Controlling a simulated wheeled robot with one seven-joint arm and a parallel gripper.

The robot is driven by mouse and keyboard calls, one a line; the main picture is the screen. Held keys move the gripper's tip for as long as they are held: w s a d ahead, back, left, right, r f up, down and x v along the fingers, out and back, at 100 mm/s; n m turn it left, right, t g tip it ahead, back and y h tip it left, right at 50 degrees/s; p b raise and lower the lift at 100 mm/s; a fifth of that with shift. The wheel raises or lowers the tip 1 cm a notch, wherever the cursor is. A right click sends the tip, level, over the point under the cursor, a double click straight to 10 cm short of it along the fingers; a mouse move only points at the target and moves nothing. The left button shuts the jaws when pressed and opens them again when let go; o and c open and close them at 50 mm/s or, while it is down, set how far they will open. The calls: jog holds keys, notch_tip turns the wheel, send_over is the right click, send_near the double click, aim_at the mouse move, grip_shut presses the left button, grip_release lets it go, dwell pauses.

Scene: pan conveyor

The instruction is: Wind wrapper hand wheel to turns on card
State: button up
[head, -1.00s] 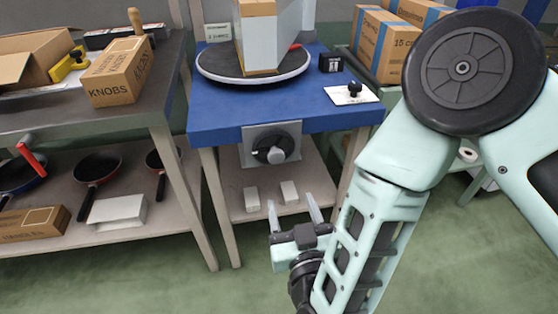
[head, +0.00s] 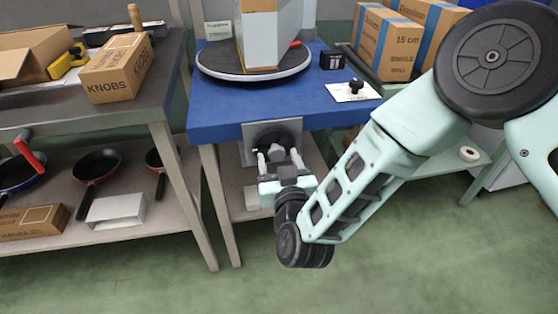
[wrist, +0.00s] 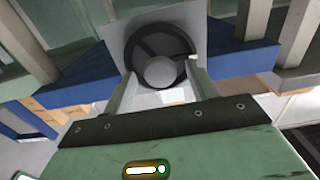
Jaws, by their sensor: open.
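The dark hand wheel (head: 272,137) sits on a grey plate (head: 249,133) under the front edge of the blue wrapper table (head: 240,124). My gripper (head: 278,157) is open in front of the wheel, fingers pointing at it. In the wrist view the wheel (wrist: 164,42) is straight ahead, and its round pale knob (wrist: 160,72) appears between the fingertips of my gripper (wrist: 160,80). I cannot tell whether the fingers touch it. A small pale card (head: 219,30) stands at the table's back left; its print is too small to read.
A round black turntable (head: 215,67) on the blue table carries a tall box (head: 260,40). A white plate with a black knob (head: 352,91) lies at the table's right. A bench (head: 60,120) with a knobs box (head: 118,70) stands left. The green floor in front is clear.

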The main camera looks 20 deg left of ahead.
jog(key=c, duration=1)
jog(key=m+b, duration=0.1)
jog(key=m, duration=0.2)
jog(key=shift+f, duration=0.15)
jog(key=shift+m+b, duration=0.3)
jog(key=shift+m, duration=0.7)
jog(key=o, duration=1)
jog(key=v, duration=1.7)
jog(key=shift+s+b, duration=0.25)
jog(key=shift+b, duration=0.05)
